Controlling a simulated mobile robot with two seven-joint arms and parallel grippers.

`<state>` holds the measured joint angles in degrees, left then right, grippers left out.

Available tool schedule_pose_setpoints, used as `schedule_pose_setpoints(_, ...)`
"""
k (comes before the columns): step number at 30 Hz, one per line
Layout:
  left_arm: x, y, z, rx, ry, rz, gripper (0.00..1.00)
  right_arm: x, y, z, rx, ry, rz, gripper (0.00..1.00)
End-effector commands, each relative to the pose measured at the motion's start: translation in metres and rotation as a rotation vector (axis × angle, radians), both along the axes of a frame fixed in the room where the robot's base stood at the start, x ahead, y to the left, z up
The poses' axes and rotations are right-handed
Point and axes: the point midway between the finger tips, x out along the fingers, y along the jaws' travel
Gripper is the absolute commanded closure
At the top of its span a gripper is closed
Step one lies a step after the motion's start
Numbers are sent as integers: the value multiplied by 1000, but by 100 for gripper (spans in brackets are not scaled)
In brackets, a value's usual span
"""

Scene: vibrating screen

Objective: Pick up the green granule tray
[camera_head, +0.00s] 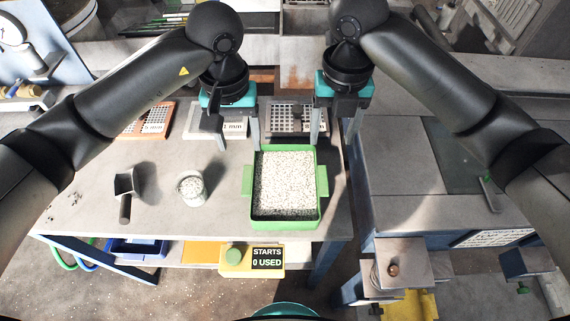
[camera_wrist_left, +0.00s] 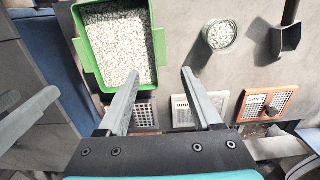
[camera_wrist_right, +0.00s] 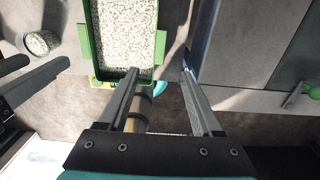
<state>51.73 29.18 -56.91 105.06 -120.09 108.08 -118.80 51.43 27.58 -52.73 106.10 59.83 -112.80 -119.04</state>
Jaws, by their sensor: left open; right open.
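The green granule tray (camera_head: 256,213) sits on the grey table near its right edge, filled with pale speckled granules (camera_head: 287,180) and with a tab handle on each side. It also shows in the left wrist view (camera_wrist_left: 88,57) and in the right wrist view (camera_wrist_right: 160,40). My left gripper (camera_head: 238,140) is open and empty, above the table by the tray's far left corner. My right gripper (camera_head: 333,140) is open and empty, above the tray's far right corner. Neither gripper visibly holds the tray.
A glass jar of granules (camera_head: 191,188) and a black scoop (camera_head: 124,190) stand left of the tray. Perforated screens (camera_head: 296,118) lie behind it, with an orange-framed one (camera_head: 152,118) further left.

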Motion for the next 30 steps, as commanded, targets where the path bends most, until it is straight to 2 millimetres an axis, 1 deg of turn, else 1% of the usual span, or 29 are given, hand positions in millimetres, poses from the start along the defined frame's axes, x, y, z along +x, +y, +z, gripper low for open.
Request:
schedule_pose_setpoints(10,0,0,0,0,0,0,34,0,0,0,0,0,0,34)
schedule_pose_setpoints(14,0,0,-8,0,2,1,34,0,0,-8,-1,2,-1,34)
schedule_pose_setpoints(17,-1,0,-21,0,5,2,34,-1,0,-21,-1,4,-2,34)
schedule_pose_setpoints(20,-2,0,-39,-1,7,2,34,-1,0,-40,-1,6,-2,34)
schedule_pose_setpoints(30,-2,0,-107,0,5,1,34,-2,0,-107,-1,5,-1,34)
